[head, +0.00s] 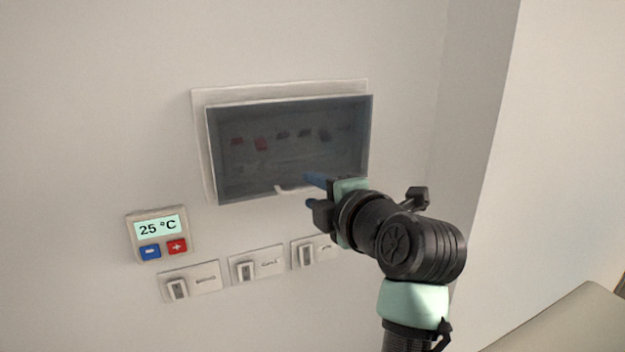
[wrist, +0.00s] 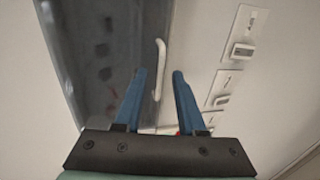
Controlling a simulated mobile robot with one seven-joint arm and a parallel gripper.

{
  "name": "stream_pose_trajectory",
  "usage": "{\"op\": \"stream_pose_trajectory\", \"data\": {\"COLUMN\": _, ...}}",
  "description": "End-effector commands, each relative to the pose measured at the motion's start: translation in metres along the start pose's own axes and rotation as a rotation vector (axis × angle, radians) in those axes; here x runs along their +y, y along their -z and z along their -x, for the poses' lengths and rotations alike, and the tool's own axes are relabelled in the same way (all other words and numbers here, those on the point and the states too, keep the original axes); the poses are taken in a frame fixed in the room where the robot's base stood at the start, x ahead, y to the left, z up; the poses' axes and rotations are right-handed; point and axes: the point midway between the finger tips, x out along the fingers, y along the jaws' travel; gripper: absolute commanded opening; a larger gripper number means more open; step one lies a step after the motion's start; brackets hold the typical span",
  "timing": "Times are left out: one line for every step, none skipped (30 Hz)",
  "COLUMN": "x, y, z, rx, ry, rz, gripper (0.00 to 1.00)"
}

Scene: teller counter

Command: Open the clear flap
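The clear flap (head: 290,150) is a smoky, see-through cover on a white wall box, and it looks shut. Dark and red switches show dimly behind it. A white handle (head: 290,188) sits at the flap's lower edge, partly hidden by my gripper in the head view. My gripper (head: 312,190) is at the lower right of the flap, close to the handle. In the wrist view the handle (wrist: 160,68) lies ahead of and between the lines of the two blue fingers. Whether a finger touches the handle is unclear.
A thermostat (head: 158,235) reading 25 °C is on the wall at lower left. Several white switch plates (head: 257,263) run below the box; the right one is close under my gripper. A wall corner stands at right. The wall above the box is clear.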

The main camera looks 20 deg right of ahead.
Motion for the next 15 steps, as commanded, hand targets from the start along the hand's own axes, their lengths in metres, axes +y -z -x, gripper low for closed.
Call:
{"op": "stream_pose_trajectory", "data": {"x": 0.0011, "y": 0.0006, "z": -0.004, "rx": 0.002, "ry": 0.002, "rz": -0.001, "gripper": 0.39}}
{"op": "stream_pose_trajectory", "data": {"x": 0.0008, "y": 0.0007, "z": -0.0059, "rx": 0.001, "ry": 0.002, "rz": -0.001, "gripper": 0.39}}
{"op": "stream_pose_trajectory", "data": {"x": 0.0008, "y": 0.0006, "z": -0.0077, "rx": 0.001, "ry": 0.0, "rz": -0.001, "gripper": 0.39}}
{"op": "stream_pose_trajectory", "data": {"x": 0.0006, "y": 0.0006, "z": -0.0087, "rx": 0.0, "ry": 0.0, "rz": 0.0, "gripper": 0.39}}
{"op": "stream_pose_trajectory", "data": {"x": 0.0003, "y": 0.0006, "z": -0.0095, "rx": 0.0, "ry": 0.0, "rz": 0.0, "gripper": 0.39}}
{"op": "stream_pose_trajectory", "data": {"x": 0.0, "y": 0.0005, "z": -0.0102, "rx": 0.0, "ry": 0.0, "rz": 0.0, "gripper": 0.39}}
{"op": "stream_pose_trajectory", "data": {"x": -0.0002, "y": 0.0005, "z": -0.0105, "rx": 0.0, "ry": 0.0, "rz": 0.0, "gripper": 0.39}}
{"op": "stream_pose_trajectory", "data": {"x": -0.0003, "y": 0.0005, "z": -0.0106, "rx": 0.0, "ry": 0.0, "rz": 0.0, "gripper": 0.39}}
{"op": "stream_pose_trajectory", "data": {"x": -0.0004, "y": 0.0004, "z": -0.0106, "rx": 0.0, "ry": 0.0, "rz": 0.0, "gripper": 0.39}}
{"op": "stream_pose_trajectory", "data": {"x": -0.0005, "y": 0.0004, "z": -0.0106, "rx": 0.0, "ry": 0.0, "rz": 0.0, "gripper": 0.39}}
{"op": "stream_pose_trajectory", "data": {"x": -0.0004, "y": 0.0004, "z": -0.0105, "rx": 0.0, "ry": 0.0, "rz": 0.0, "gripper": 0.39}}
{"op": "stream_pose_trajectory", "data": {"x": -0.0005, "y": 0.0005, "z": -0.0105, "rx": 0.0, "ry": 0.0, "rz": 0.0, "gripper": 0.39}}
{"op": "stream_pose_trajectory", "data": {"x": -0.0004, "y": 0.0005, "z": -0.0104, "rx": 0.0, "ry": 0.0, "rz": 0.0, "gripper": 0.39}}
{"op": "stream_pose_trajectory", "data": {"x": -0.0004, "y": 0.0005, "z": -0.0104, "rx": 0.0, "ry": 0.0, "rz": 0.0, "gripper": 0.34}}
{"op": "stream_pose_trajectory", "data": {"x": -0.0003, "y": 0.0005, "z": -0.0103, "rx": 0.0, "ry": 0.0, "rz": 0.0, "gripper": 0.27}}
